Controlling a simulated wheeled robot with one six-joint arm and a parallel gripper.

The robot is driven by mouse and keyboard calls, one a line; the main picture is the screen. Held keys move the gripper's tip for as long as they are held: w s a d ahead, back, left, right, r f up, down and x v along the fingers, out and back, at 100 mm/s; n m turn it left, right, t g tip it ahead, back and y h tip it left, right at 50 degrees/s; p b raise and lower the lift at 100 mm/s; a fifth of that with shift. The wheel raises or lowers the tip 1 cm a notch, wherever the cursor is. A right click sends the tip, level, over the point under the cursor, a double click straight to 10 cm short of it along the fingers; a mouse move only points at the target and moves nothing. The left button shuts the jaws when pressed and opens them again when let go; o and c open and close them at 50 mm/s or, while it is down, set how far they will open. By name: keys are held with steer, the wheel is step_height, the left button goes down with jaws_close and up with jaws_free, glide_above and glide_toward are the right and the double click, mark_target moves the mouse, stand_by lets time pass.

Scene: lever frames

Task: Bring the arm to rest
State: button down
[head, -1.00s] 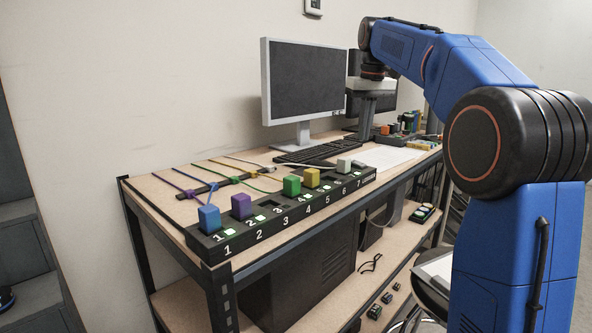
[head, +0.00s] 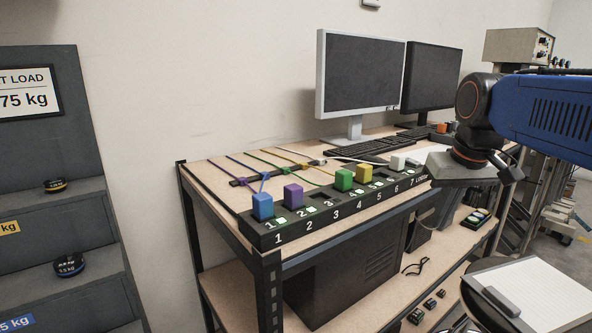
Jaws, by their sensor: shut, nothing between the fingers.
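My arm (head: 550,118) reaches in from the right edge, bent down at the wrist. My gripper (head: 470,172) hangs at the right end of the lever frame, apart from the coloured blocks. Its fingers are small and hard to make out; it appears shut and empty. The black lever frame (head: 318,232) runs along the bench's front edge, with numbered slots. On it stand a blue block (head: 262,206), a purple block (head: 293,195), a green block (head: 344,180), a yellow block (head: 364,172) and a white block (head: 398,162).
Two monitors (head: 360,75) and a keyboard (head: 365,147) stand on the bench behind the frame. A stool or stand with a notepad (head: 545,290) is at the front right. Grey shelves (head: 50,215) with weights stand at the left. Floor between shelves and bench is partly hidden.

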steer(key=s+a+f+t, duration=0.1)
steer(key=s+f, duration=1.5)
steer(key=f, duration=0.2)
steer(key=shift+a, duration=0.1)
